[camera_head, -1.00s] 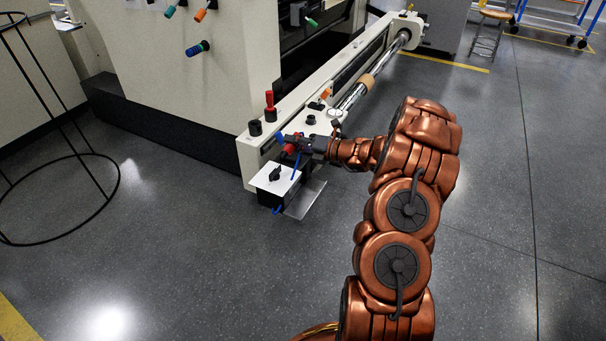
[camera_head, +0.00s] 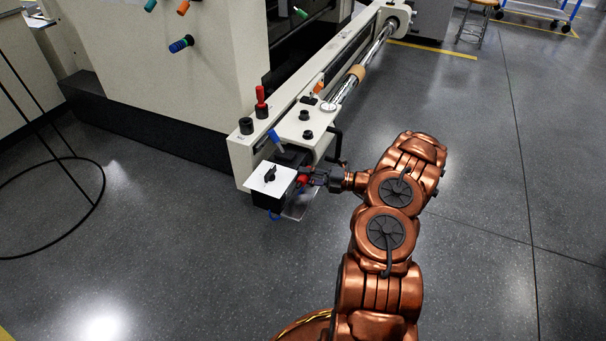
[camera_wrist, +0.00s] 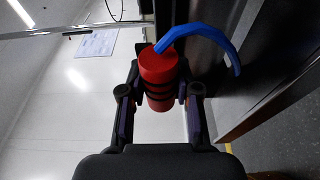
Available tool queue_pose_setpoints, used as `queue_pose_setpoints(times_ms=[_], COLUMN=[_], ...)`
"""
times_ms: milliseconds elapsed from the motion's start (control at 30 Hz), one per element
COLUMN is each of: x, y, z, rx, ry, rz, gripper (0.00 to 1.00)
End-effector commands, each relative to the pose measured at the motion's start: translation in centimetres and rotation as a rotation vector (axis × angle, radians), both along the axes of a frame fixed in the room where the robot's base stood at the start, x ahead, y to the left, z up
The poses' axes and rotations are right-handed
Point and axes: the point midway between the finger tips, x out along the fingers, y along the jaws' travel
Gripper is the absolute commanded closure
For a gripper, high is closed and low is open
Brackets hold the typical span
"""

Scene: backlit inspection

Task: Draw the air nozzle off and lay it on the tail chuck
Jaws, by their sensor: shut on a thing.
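The air nozzle (camera_wrist: 160,68) is a red cylinder with black bands and a curved blue tube at its top in the wrist view. My gripper (camera_wrist: 158,90) is shut on it, one finger on each side. In the head view the red nozzle (camera_head: 303,180) shows small beside my gripper (camera_head: 308,178), just right of the white-topped box at the near end of the machine beam. My fingers partly hide it there. A bright metal ring (camera_head: 328,107) at the near end of the chrome shaft may be the tail chuck; I cannot be sure.
The white-topped box (camera_head: 272,180) has a black knob. A blue-tipped piece (camera_head: 276,138), black knobs (camera_head: 307,134) and a red handle (camera_head: 261,98) stand up close by. A black bar (camera_head: 335,143) rises near my gripper.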

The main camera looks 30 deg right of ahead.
Motion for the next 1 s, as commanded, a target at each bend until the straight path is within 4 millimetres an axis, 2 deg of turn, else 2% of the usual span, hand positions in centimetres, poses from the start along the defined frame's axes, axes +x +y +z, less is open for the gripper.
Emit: queue_pose_setpoints(times_ms=[533, 1000], x=[0.1, 0.0], y=[0.6, 0.5], z=[0.3, -4.4], rx=[-0.001, 0.002], ry=[0.001, 0.001], rz=[0.015, 0.012], gripper=[1.0, 1.0])
